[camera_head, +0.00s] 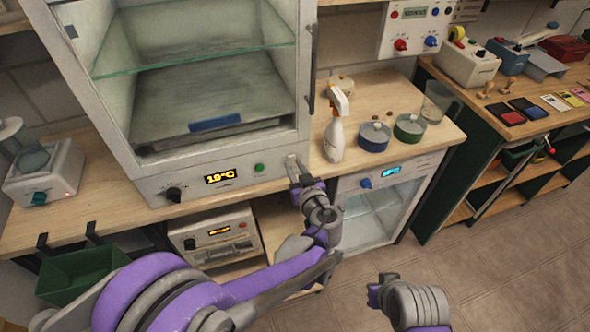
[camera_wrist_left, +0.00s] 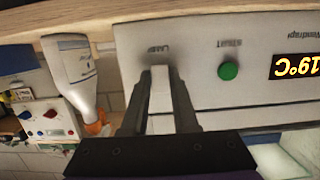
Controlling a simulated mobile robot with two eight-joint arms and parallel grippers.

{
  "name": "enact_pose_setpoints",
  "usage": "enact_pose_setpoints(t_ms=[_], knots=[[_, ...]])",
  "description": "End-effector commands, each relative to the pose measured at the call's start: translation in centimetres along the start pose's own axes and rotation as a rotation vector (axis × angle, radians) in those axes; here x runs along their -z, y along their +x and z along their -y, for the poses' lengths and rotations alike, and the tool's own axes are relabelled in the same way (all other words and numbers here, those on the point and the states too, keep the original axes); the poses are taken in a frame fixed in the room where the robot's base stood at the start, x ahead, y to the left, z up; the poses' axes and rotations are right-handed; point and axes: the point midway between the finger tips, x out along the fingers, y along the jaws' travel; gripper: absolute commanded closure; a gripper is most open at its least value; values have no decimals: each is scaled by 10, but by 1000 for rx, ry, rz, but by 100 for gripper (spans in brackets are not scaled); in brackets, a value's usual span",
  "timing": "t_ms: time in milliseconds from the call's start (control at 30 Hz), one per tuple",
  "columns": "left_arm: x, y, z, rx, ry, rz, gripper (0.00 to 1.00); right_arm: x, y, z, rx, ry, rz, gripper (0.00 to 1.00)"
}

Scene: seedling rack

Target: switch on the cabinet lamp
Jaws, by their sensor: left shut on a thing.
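The glass-fronted cabinet (camera_head: 230,180) stands on the wooden bench, with a control strip along its lower front. In the left wrist view, which is upside down, the white lamp switch (camera_wrist_left: 160,88) sits under a "LAMP" label, beside a green start button (camera_wrist_left: 229,71). My left gripper (camera_head: 296,172) is at the right end of the strip. Its fingers (camera_wrist_left: 160,112) are closed on the switch from both sides. The cabinet's inside looks grey, with no clear lamp glow. My right gripper (camera_head: 374,292) hangs low over the floor, its finger opening unclear.
A spray bottle (camera_head: 335,130), a blue-sided pot (camera_head: 374,137) and a green-sided pot (camera_head: 409,128) stand right of the cabinet. A black knob (camera_head: 173,194) and a yellow display (camera_head: 220,177) are on the strip. A glass-doored unit (camera_head: 385,200) is under the bench. Floor at right is clear.

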Motion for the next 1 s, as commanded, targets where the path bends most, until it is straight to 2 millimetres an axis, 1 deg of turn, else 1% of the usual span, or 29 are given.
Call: enact_pose_setpoints(t_ms=[33,133,467,500,633,667,900,1000], knots=[[-5,1,0,1,3,-26,100,-4,5,0,0,0,2,100],[-4,1,0,0,1,-65,100,-6,8,0,0,0,4,100],[-2,0,0,-1,0,-79,100,-6,8,0,0,0,4,100],[-2,0,0,-1,0,-79,69,-6,8,0,0,0,4,100],[-2,0,0,-1,0,-78,46,-6,8,0,0,0,4,100],[-2,0,0,-1,0,-78,43,-6,8,0,0,0,4,100],[-2,0,0,-1,0,-78,43,-6,8,0,0,0,4,100],[-2,-4,-1,-2,0,-78,43,-6,8,0,0,0,4,100]])
